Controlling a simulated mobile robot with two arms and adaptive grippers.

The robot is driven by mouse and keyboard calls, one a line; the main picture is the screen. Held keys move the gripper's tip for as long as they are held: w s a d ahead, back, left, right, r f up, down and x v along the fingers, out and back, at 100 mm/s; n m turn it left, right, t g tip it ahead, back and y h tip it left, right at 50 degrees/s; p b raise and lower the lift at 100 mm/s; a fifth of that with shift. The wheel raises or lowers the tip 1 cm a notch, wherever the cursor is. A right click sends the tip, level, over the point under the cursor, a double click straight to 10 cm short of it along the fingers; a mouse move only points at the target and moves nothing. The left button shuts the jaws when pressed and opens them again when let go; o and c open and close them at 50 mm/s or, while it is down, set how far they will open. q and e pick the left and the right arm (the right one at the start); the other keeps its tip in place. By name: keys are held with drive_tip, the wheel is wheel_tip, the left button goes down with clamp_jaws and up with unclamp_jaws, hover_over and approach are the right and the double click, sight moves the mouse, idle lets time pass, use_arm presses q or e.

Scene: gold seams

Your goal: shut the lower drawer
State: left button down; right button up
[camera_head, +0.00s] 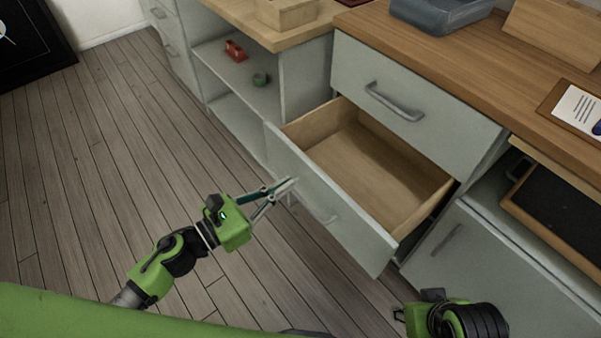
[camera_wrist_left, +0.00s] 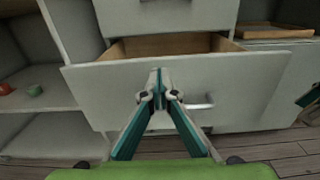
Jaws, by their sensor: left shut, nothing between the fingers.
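The lower drawer (camera_head: 352,232) is pulled well out of its cabinet, and its wooden inside looks empty. Its pale grey front also fills the middle of the left wrist view (camera_wrist_left: 245,85). A metal handle (camera_head: 322,215) is on that front. My left gripper (camera_head: 291,183) is shut and empty, with its fingertips at the drawer front, left of the handle; I cannot tell whether they touch. It also shows in the left wrist view (camera_wrist_left: 158,72), pointing at the front. My right gripper (camera_head: 401,314) is partly in view at the bottom; its fingers are unclear.
The upper drawer (camera_head: 418,92) above is shut. A cupboard door (camera_head: 470,255) is to the right. The wooden floor (camera_head: 90,150) at the left is clear.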

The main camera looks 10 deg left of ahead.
sight(311, 168)
use_arm(q)
drive_tip(key=shift+x, duration=2.6)
use_arm(e)
drive_tip(key=shift+r, duration=0.25)
